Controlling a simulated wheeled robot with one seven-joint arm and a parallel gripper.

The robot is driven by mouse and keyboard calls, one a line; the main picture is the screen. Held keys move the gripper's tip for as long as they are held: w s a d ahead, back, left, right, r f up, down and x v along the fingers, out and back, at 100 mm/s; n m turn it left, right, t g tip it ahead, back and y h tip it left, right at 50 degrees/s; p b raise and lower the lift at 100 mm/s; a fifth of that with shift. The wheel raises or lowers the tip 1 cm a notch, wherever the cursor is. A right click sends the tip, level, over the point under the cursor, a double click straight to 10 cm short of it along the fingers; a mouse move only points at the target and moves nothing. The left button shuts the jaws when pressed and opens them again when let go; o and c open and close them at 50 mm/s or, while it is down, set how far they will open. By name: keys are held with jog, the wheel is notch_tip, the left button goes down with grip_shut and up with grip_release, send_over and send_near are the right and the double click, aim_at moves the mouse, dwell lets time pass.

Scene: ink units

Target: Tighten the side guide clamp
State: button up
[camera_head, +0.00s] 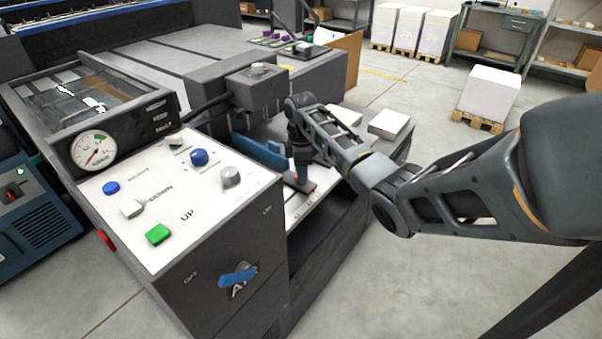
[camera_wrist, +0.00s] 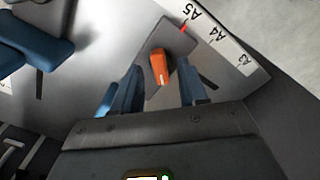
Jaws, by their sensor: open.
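The side guide clamp is an orange lever (camera_wrist: 160,66) on a dark grey block (camera_wrist: 177,37) in the wrist view. The block sits on a metal plate beside a white scale (camera_wrist: 222,40) marked A5, A4 and A3. A red pointer (camera_wrist: 183,28) on the block is close to the A5 mark. My gripper (camera_wrist: 160,84) is open, with one blue finger on each side of the lever; I cannot tell if either touches it. In the head view my gripper (camera_head: 302,172) points down at the plate and hides the lever.
A blue guide piece (camera_head: 262,152) stands left of my gripper, close by. The control panel (camera_head: 165,200) with a gauge, buttons and knobs is at the front left. A dark overhanging unit (camera_head: 257,88) is behind. Paper stacks (camera_head: 388,123) lie to the right.

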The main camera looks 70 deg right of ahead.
jog(key=shift+f, duration=0.45)
jog(key=shift+c, duration=0.2)
grip_shut()
